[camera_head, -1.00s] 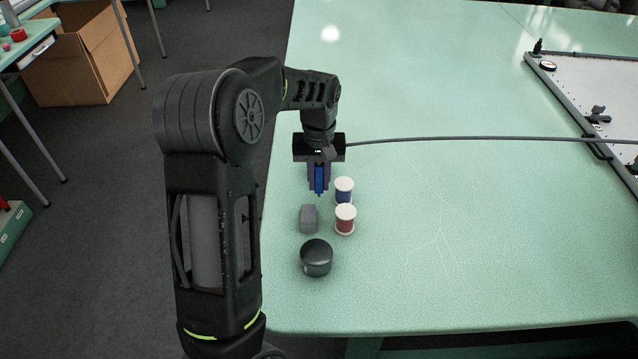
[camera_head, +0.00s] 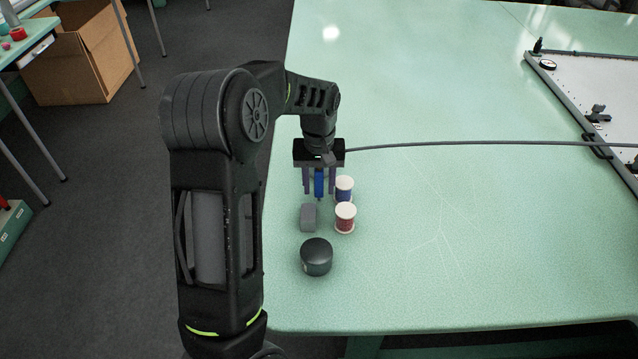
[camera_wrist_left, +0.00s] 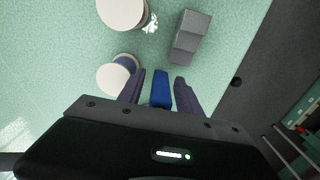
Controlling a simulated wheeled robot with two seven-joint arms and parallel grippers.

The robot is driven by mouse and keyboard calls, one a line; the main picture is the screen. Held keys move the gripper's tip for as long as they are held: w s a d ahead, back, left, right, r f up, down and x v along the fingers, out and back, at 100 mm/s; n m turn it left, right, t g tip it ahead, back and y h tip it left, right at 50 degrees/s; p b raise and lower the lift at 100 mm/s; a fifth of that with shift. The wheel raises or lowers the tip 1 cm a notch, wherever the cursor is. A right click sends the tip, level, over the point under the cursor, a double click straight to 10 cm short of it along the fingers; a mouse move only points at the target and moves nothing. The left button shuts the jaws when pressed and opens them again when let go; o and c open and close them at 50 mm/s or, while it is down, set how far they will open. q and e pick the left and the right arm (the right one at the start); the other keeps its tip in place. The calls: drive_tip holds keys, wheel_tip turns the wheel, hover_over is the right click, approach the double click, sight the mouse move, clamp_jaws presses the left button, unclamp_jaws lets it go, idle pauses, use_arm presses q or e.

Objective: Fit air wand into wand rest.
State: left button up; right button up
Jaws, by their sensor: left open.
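A slim blue piece, which looks like the air wand (camera_head: 319,182), stands upright between the spread fingers of my left gripper (camera_head: 319,191). In the left wrist view the blue piece (camera_wrist_left: 161,90) shows gaps to both fingers of the open gripper (camera_wrist_left: 159,78). A dark hose (camera_head: 470,142) runs from behind the gripper across to the right. The wand's lower end and whatever holds it are hidden; I cannot make out the wand rest clearly. My right gripper is not in view.
Close by are a blue thread spool (camera_head: 344,189), a red thread spool (camera_head: 345,218), a grey block (camera_head: 309,217) and a dark round pot (camera_head: 316,257). A framed panel (camera_head: 612,95) lies at the far right. The middle of the green table (camera_head: 450,235) is clear.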

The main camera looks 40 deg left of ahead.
use_arm(q)
drive_tip(key=shift+r, duration=0.2)
wheel_tip(320, 180, up, 12)
drive_tip(key=shift+f, duration=0.1)
drive_tip(key=shift+o, duration=0.5)
idle(0.3)
